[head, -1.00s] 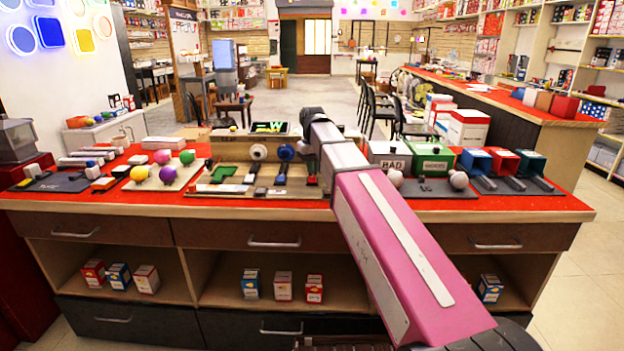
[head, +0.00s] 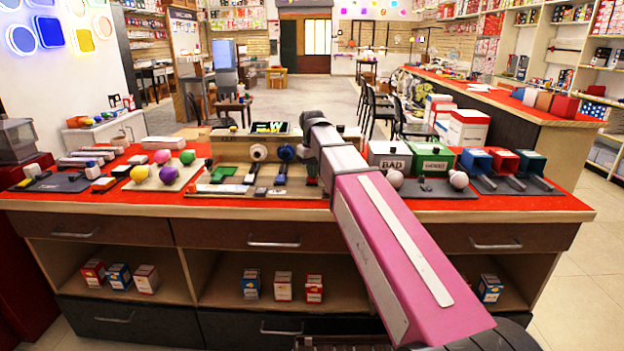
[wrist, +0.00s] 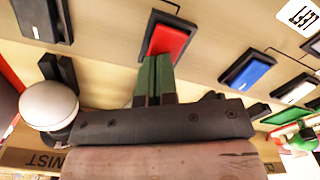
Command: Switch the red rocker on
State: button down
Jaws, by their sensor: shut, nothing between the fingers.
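The red rocker (wrist: 168,42) sits in a black frame on a light wooden panel in the wrist view, at upper centre. My gripper (wrist: 157,60) has its two green fingers together with nothing between them. The fingertips overlap the lower edge of the red rocker in the picture; I cannot tell if they touch it.
A black rocker (wrist: 38,18) lies left of the red one, a blue rocker (wrist: 250,68) and a white rocker (wrist: 297,91) to its right. A white round knob (wrist: 48,105) stands at lower left. In the head view, coloured balls (head: 168,174) stand left of the panel.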

jog(key=shift+r, duration=3.4)
